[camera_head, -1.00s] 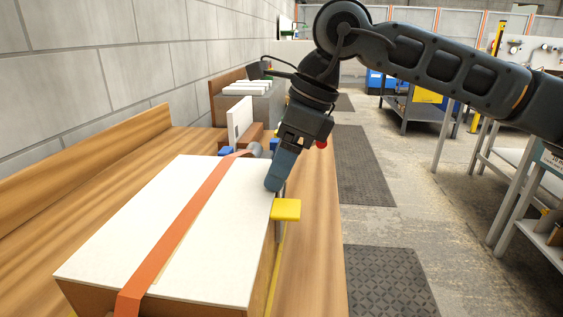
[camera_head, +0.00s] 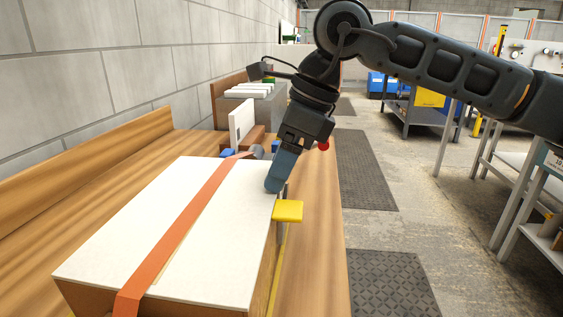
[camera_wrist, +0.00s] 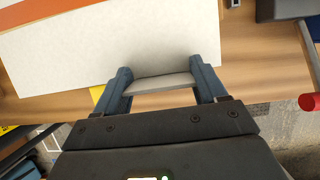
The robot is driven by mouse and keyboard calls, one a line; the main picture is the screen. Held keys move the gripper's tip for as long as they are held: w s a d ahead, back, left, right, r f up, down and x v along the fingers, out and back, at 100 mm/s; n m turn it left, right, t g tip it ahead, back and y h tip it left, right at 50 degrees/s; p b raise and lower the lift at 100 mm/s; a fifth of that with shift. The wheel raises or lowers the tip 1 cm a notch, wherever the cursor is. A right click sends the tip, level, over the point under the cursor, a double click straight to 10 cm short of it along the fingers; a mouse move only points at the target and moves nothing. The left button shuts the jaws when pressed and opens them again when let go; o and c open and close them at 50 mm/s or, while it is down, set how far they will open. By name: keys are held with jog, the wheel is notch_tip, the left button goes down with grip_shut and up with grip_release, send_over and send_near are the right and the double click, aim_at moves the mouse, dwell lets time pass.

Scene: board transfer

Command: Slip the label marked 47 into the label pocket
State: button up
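My gripper (camera_head: 274,187) reaches down at the right edge of a white-topped box (camera_head: 150,235). In the wrist view my gripper (camera_wrist: 161,77) has its two blue-grey fingers apart, with a narrow pale strip (camera_wrist: 160,85) spanning from one finger to the other. The strip looks like a label seen nearly edge-on, held between the fingers. No number is readable on it. The white box top (camera_wrist: 110,45) lies just beyond the fingertips. I cannot make out a label pocket in either view; the box's side near the fingers is largely hidden.
An orange strap (camera_head: 185,222) crosses the box top. A yellow block (camera_head: 288,211) sticks out at the box's right edge, close to my gripper. A white upright panel (camera_head: 241,124) and a grey block with pale bars (camera_head: 250,98) stand farther back on the wooden bench (camera_head: 315,240).

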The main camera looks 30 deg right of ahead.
jog(key=o, duration=0.5)
jog(key=v, duration=0.8)
jog(key=shift+f, duration=0.1)
dwell(0.3)
